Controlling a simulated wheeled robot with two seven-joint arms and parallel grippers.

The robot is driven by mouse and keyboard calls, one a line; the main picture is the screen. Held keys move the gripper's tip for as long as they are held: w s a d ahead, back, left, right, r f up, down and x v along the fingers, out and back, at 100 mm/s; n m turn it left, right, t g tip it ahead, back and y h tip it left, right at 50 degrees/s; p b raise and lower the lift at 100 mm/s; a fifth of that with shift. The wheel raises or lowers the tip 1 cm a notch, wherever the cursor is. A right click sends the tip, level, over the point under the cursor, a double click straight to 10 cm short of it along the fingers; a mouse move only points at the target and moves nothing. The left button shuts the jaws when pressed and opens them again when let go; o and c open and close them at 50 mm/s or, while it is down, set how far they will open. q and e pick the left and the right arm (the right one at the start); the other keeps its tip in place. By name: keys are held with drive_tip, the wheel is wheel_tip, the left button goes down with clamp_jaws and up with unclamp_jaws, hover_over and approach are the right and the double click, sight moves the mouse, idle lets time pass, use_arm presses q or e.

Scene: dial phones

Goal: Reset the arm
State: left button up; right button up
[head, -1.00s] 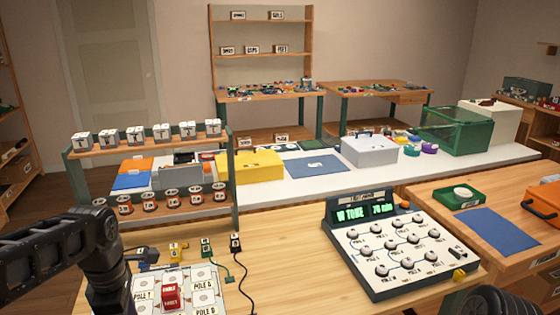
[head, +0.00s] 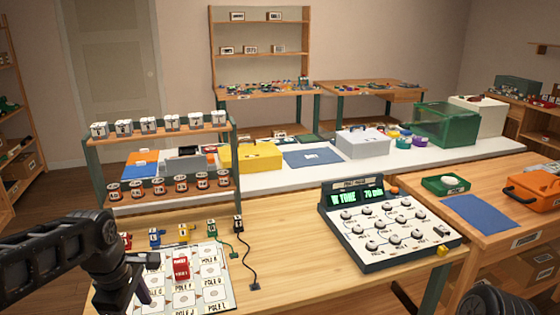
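My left arm (head: 60,245) comes in from the left, its dark gripper (head: 138,282) low over the left edge of a white board. The fingers are dark and partly hidden, so I cannot tell their opening. Only a dark rounded part of my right arm (head: 488,300) shows at the bottom right; its gripper is out of view. The white board (head: 212,268) has labelled round spots, and a red block (head: 181,268) stands on it. A console (head: 392,225) with a lit green display and several round knobs stands on the wooden table.
Small coloured plugs, one blue (head: 154,238), line the board's back edge, with a black cable (head: 250,268) trailing right. A two-tier rack (head: 160,197) of labelled items stands behind. The wooden table (head: 290,272) is clear between board and console. A blue mat (head: 482,217) lies right.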

use_arm(q)
drive_tip(key=w+d+f+m+t+h, duration=0.1)
drive_tip(key=w+d+f+m+t, duration=0.15)
drive_tip(key=d+f+m, duration=0.5)
drive_tip(key=w+d+f+m+t+h, duration=0.1)
drive_tip(key=w+d+f+m+h, duration=0.3)
drive_tip(key=f, duration=0.6)
drive_tip(key=s+d+f+m+g, duration=0.1)
drive_tip(key=s+d+f, duration=0.3)
drive_tip(key=s+f, duration=0.2)
drive_tip(key=s+d+f+m+g, duration=0.2)
drive_tip(key=s+d+f, duration=0.2)
drive_tip(key=s, duration=0.6)
drive_tip(key=s+d+f+m+g+y, duration=0.1)
drive_tip(key=s+d+f, duration=0.3)
drive_tip(key=s+f, duration=0.4)
drive_tip(key=shift+s+d+f+m+g, duration=0.35)
drive_tip(key=shift+f+g, duration=0.1)
drive_tip(key=shift+f, duration=0.15)
